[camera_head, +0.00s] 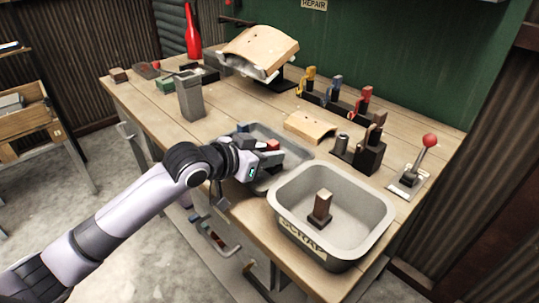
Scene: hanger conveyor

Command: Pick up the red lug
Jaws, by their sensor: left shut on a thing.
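A small red lug (272,145) shows at the tip of my left gripper (268,154), over the grey tray (298,153) in the middle of the bench. My left gripper is shut on it, and the fingers and hand hide most of the lug. I cannot tell whether the lug still touches the tray. A small blue piece (242,128) shows just behind the left hand. My right gripper is not in view.
A scrap bin (369,240) with a brown block (320,207) in it stands close to the right. A red-knobbed lever (429,141), a dark stand (370,155) and a row of coloured clamps (338,90) lie beyond. A grey post (190,100) stands behind left.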

